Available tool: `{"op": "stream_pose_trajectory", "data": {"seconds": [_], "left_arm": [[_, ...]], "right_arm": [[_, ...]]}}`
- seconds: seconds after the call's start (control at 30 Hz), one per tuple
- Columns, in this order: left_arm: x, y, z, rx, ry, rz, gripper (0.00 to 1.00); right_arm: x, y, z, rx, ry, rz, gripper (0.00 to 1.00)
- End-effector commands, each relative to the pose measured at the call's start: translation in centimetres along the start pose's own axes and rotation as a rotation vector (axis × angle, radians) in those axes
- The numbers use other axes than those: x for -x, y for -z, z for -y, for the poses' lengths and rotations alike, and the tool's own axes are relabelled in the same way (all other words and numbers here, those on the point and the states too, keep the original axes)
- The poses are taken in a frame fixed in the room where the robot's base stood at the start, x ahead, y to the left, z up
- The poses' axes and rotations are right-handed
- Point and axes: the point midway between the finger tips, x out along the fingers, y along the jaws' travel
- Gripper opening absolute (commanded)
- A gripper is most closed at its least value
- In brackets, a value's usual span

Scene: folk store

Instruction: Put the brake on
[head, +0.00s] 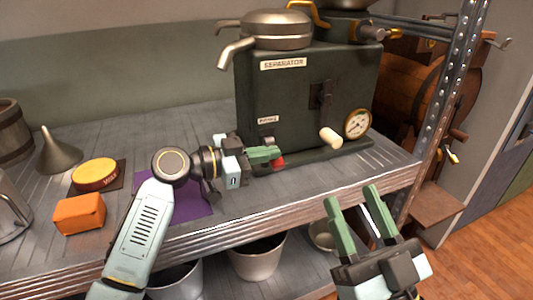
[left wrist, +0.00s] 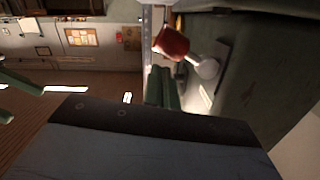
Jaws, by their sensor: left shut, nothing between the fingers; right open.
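The dark green separator (head: 312,100) stands on the metal shelf, with a small label (head: 267,119) on its front that looks like "BRAKE". A red knob (head: 278,162) shows low in front of it. In the left wrist view the red knob (left wrist: 171,43) sits on a short light stem from a pale round pivot (left wrist: 207,67). My left gripper (head: 274,154) is shut and empty, its green fingertips (left wrist: 164,86) right beside the knob; I cannot tell if they touch. My right gripper (head: 351,195) is open and empty in front of the shelf edge.
The separator also has a cream crank handle (head: 331,138), a gauge (head: 357,123) and a spout (head: 233,52). A metal post (head: 452,90) rises at right. Buckets (head: 257,257) sit below.

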Motion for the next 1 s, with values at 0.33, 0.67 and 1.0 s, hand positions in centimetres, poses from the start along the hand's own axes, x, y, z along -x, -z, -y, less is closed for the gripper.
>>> {"op": "stream_pose_trajectory", "data": {"seconds": [0.33,0.67,1.0], "left_arm": [[1.9,0.0,0.1,0.001,0.002,0.003,0.0],[8.4,0.1,0.1,-0.001,0.002,0.003,0.0],[13.0,0.0,0.0,0.0,0.0,0.001,0.0]], "right_arm": [[-0.2,-0.4,-0.1,0.0,-0.002,0.061,0.49],[1.0,-5.0,-0.9,0.014,-0.02,0.387,0.49],[3.0,-8.2,-1.6,0.023,-0.038,0.611,0.49]]}}
